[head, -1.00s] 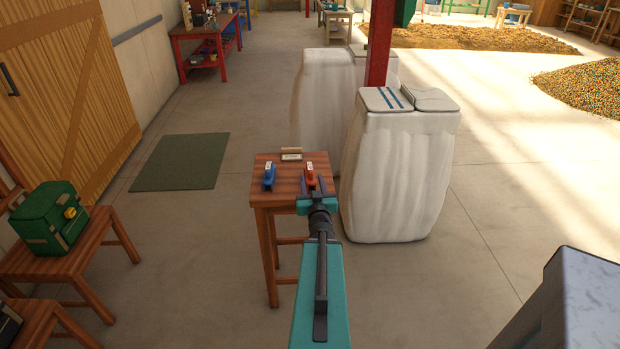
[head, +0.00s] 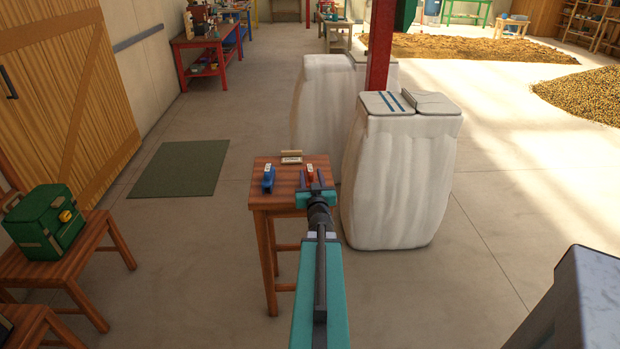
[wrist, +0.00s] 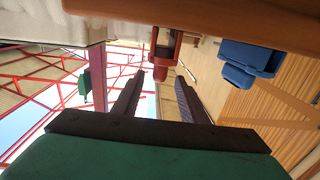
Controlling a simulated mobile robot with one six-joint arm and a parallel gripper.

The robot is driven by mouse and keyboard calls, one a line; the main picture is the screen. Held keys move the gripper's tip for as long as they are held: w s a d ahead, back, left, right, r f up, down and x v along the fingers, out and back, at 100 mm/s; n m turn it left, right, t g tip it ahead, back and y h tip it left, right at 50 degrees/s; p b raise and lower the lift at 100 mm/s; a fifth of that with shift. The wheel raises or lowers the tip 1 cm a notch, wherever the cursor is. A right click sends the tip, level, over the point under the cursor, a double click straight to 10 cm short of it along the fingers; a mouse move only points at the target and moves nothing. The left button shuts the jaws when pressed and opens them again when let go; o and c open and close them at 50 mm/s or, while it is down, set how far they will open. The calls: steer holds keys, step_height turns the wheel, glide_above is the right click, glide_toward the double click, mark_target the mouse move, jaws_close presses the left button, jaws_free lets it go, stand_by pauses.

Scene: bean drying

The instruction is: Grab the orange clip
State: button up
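The orange clip (head: 309,172) lies on the small wooden table (head: 262,200), right of a blue clip (head: 268,178). My gripper (head: 311,181) is open, with its fingers pointing at the orange clip at the table's near right part. In the wrist view, which looks upside down, the orange clip (wrist: 165,46) shows red-orange just beyond the gap between my two dark fingertips (wrist: 160,77). Nothing is held between them. The blue clip (wrist: 247,58) is off to the right there. I cannot tell whether a fingertip touches the orange clip.
A label holder (head: 291,157) stands at the table's back edge. Large white sacks (head: 395,180) stand close to the table's right, beside a red post (head: 380,50). A bench with a green box (head: 45,222) is at the left. Floor between is clear.

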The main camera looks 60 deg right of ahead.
steer(key=shift+x, duration=1.8)
steer(key=shift+p+x, duration=0.95)
steer(key=shift+x, duration=1.6)
steer(key=shift+s+d, duration=0.1)
jaws_close()
